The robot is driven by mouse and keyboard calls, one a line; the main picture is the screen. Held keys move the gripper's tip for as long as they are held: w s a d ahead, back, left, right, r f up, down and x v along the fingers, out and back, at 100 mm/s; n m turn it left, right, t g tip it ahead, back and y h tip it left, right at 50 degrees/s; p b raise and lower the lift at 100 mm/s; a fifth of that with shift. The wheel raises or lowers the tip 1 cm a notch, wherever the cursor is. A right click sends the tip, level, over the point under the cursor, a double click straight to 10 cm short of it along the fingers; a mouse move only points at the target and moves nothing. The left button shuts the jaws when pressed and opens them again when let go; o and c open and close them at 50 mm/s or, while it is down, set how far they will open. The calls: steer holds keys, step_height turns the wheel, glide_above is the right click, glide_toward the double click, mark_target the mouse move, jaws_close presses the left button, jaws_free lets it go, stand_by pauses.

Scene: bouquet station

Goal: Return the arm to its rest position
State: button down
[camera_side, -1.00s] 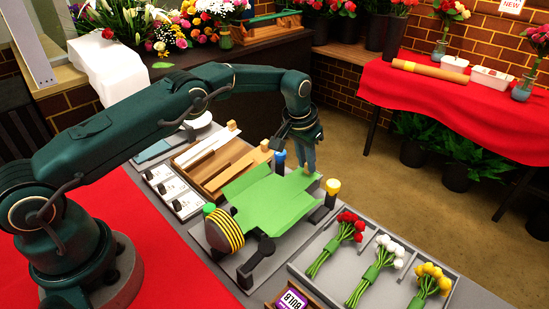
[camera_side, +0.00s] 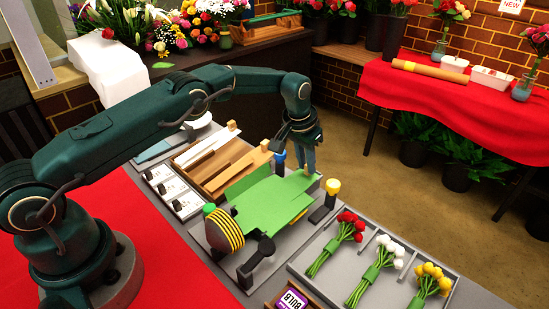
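My gripper (camera_side: 303,163) points down over the far right corner of the green sheet (camera_side: 270,205) on the wrapping station. Its fingers look close together and seem to be at or just above the sheet's corner. I cannot tell whether they touch it or hold anything. My arm reaches over from the base at the left. The sheet lies partly flat, with its left edge raised.
A yellow-and-black striped roll (camera_side: 224,232) stands left of the sheet, and a yellow-topped post (camera_side: 332,188) stands close right of the gripper. A grey tray (camera_side: 400,303) holds red, white and yellow bouquets. A wooden rack (camera_side: 215,170) lies behind. Open air lies above the station.

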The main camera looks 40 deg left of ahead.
steer(key=c, duration=0.7)
jaws_free()
steer(key=o, duration=0.4)
steer(key=shift+r, duration=0.1)
step_height(320, 180, up, 7)
stand_by(0.5)
